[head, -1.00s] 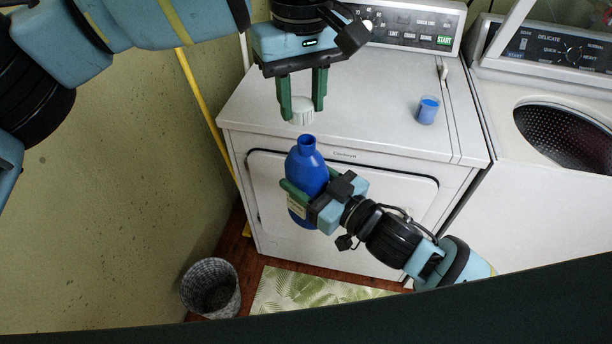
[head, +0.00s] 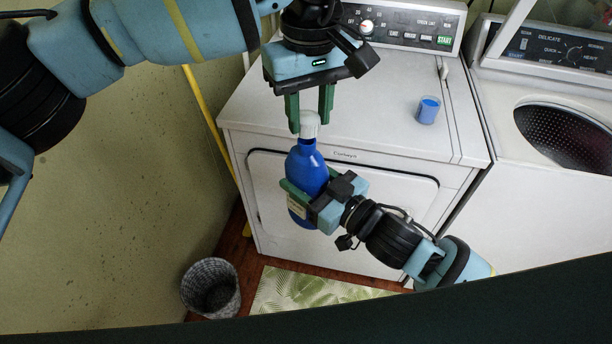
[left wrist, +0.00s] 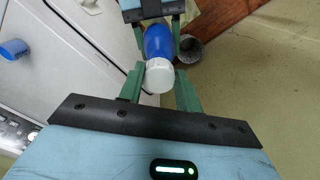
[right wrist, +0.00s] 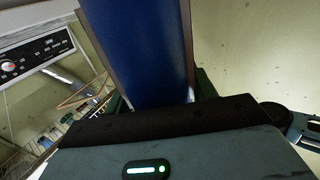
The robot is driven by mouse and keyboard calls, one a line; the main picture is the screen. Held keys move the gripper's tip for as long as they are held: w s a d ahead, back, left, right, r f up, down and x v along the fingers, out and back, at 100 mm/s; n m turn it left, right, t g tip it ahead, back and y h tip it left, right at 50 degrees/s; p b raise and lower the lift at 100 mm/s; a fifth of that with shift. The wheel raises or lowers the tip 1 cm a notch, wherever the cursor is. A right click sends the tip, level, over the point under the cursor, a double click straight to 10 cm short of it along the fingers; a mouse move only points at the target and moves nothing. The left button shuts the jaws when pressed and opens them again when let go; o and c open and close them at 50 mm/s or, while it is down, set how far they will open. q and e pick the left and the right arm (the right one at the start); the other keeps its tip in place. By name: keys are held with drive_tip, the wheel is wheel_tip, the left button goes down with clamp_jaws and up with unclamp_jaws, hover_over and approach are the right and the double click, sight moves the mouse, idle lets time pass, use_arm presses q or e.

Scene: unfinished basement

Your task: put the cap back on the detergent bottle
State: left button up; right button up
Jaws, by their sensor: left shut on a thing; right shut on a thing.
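The blue detergent bottle (head: 306,172) is upright in front of the dryer, held around its body by my right gripper (head: 306,196). In the right wrist view the bottle (right wrist: 138,50) fills the space between the fingers. The white cap (head: 310,124) is between the fingertips of my left gripper (head: 311,118), right at the bottle's neck. In the left wrist view the cap (left wrist: 159,75) lines up with the bottle (left wrist: 159,41) beyond it. The cap hides the mouth, so I cannot tell whether it is seated.
A small blue cup (head: 428,110) stands on the white dryer (head: 370,110). An open washer (head: 560,190) is at the right. A woven basket (head: 211,288) and a leaf-patterned mat (head: 310,292) lie on the floor below. A wall is close at left.

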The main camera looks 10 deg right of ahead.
sight(306, 168)
use_arm(q)
drive_tip(key=shift+f, duration=0.4)
idle(0.5)
drive_tip(key=shift+f, duration=0.9)
drive_tip(key=shift+f, duration=0.55)
drive_tip(key=m, duration=0.4)
drive_tip(key=shift+a+m, duration=0.2)
drive_tip(key=shift+m, duration=0.1)
drive_tip(key=m, duration=0.3)
drive_tip(key=shift+a, duration=0.1)
drive_tip(key=m, duration=0.4)
drive_tip(key=shift+w+a+m, duration=0.1)
drive_tip(key=shift+m, duration=0.3)
drive_tip(key=m, duration=0.4)
drive_tip(key=shift+w+a, duration=0.1)
